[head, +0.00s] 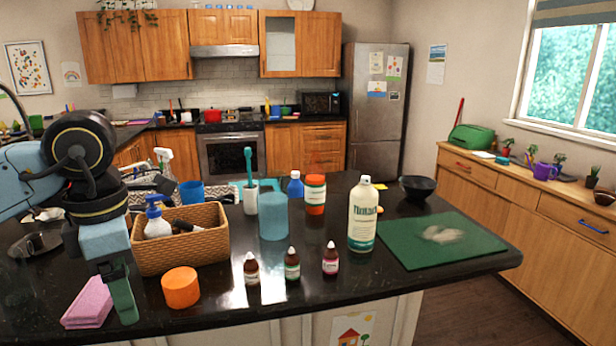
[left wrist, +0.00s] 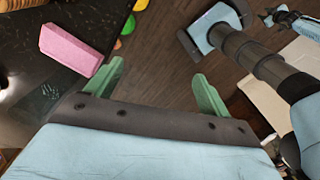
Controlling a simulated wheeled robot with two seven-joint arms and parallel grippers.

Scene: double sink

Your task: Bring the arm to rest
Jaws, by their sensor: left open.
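My left gripper (head: 122,300) hangs at the front left of the dark counter in the head view, with its green fingers pointing down. In the left wrist view the fingers of the left gripper (left wrist: 160,82) are wide apart with nothing between them. A pink block (head: 88,303) lies on the counter just left of the gripper; the pink block (left wrist: 72,48) also shows beside one finger in the left wrist view, apart from it.
A wicker basket (head: 181,248) and an orange lid-like cylinder (head: 181,288) stand right of my left gripper. Several small bottles, a white bottle (head: 362,215) and a green mat (head: 442,242) are farther right. Wooden floor (left wrist: 165,40) shows beyond the counter edge.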

